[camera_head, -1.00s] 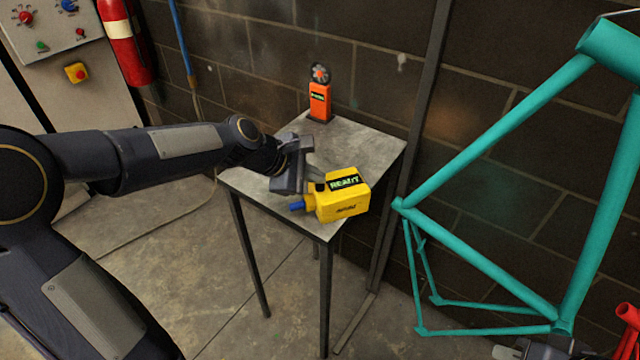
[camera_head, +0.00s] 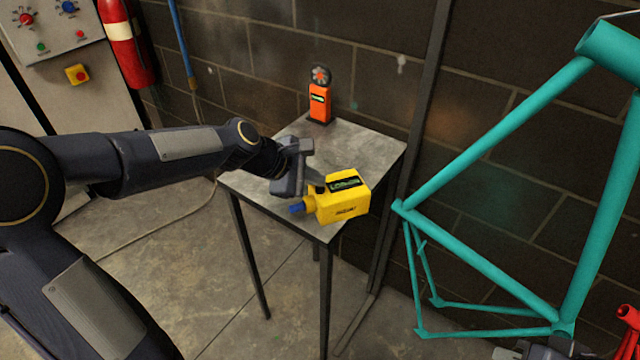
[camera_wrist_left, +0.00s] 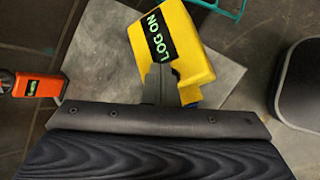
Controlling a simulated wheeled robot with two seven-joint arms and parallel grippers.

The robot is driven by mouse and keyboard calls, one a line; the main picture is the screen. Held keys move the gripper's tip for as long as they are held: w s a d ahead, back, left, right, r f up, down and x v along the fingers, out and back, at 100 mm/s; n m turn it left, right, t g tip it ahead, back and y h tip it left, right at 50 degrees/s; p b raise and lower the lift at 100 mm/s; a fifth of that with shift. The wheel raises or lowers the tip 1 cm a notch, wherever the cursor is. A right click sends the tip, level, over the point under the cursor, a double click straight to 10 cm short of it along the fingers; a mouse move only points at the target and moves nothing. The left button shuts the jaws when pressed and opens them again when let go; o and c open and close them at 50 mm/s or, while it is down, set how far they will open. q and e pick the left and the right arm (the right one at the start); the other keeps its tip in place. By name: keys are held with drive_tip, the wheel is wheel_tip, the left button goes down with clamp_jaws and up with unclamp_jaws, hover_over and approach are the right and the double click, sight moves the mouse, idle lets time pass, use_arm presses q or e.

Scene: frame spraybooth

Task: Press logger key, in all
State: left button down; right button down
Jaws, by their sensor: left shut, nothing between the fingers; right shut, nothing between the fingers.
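The yellow logger (camera_head: 343,202) lies on the small grey table near its front corner, with a blue nozzle-like end pointing left. Its dark screen shows green text, which reads "LOG ON" in the left wrist view (camera_wrist_left: 200,62). My left gripper (camera_head: 318,183) is shut and empty, with its fingertips at the logger's left end beside the screen. In the left wrist view the fingers (camera_wrist_left: 160,80) reach to the yellow body and hide the part under the tips; whether they touch it I cannot tell.
An orange handheld meter (camera_head: 320,100) with a round fan head stands at the back of the table (camera_head: 370,142). A teal bike frame (camera_head: 490,260) hangs at the right. A control panel (camera_head: 50,25) and a red extinguisher (camera_head: 125,45) are at the upper left.

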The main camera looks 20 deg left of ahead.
use_arm(q)
drive_tip(key=shift+r+p, duration=0.55)
drive_tip(key=shift+r, duration=0.2)
wheel_tip(320, 180, up, 5)
drive_tip(key=p, duration=0.4)
drive_tip(key=shift+p, duration=0.4)
drive_tip(key=shift+s, duration=0.1)
drive_tip(key=s+a+m+y, duration=0.1)
drive_tip(key=s+a+m, duration=0.1)
drive_tip(key=s+m, duration=0.6)
drive_tip(key=s+a+f+m+g+y, duration=0.1)
drive_tip(key=s+a+m, duration=0.2)
drive_tip(key=s+m, duration=0.5)
drive_tip(key=s, duration=1.1)
drive_tip(key=shift+f+m+y, duration=0.15)
drive_tip(key=shift+m+y, duration=0.15)
